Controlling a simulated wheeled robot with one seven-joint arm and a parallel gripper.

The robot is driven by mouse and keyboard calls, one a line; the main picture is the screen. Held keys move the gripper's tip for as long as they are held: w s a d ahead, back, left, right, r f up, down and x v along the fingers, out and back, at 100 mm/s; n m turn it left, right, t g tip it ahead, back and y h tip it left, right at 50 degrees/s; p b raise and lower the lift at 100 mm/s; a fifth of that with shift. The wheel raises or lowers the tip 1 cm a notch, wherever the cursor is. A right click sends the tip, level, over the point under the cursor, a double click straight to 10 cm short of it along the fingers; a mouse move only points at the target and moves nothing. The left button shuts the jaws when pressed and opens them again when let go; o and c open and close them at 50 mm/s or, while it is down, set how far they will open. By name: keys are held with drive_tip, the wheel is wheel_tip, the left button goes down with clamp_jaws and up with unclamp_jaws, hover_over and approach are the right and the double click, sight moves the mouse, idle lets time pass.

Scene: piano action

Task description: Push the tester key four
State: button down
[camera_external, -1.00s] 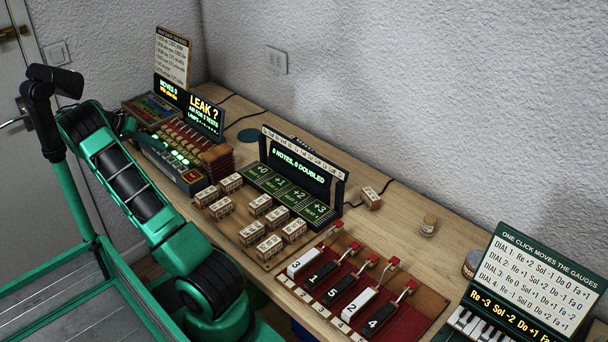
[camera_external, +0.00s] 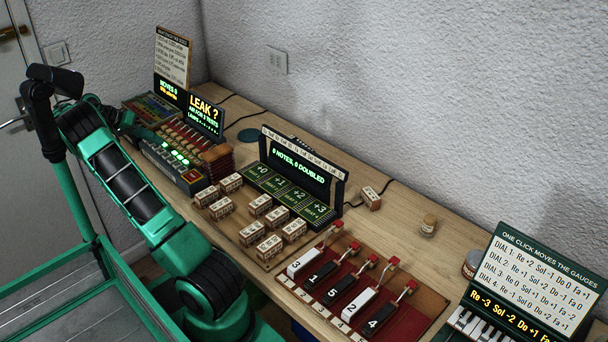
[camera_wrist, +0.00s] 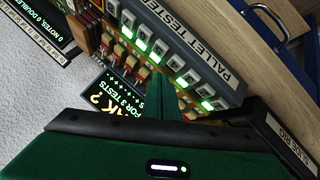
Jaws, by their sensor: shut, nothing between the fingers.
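The pallet tester (camera_external: 192,176) is a grey box at the back left of the bench, with a row of pale keys, several lit green. In the wrist view the tester (camera_wrist: 208,50) runs diagonally, with its keys (camera_wrist: 158,47) and green lamps beside them.
Hammers and coloured parts (camera_wrist: 135,67) line the tester beside the keys. A stack of brown-red blocks (camera_external: 217,161) stands at its right end. Wooden blocks (camera_external: 221,207) and a numbered key rack (camera_external: 350,296) lie further right.

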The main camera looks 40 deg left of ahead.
sight(152, 151)
wheel_tip(152, 151, up, 5)
drive_tip(key=shift+f, duration=0.2)
idle(0.3)
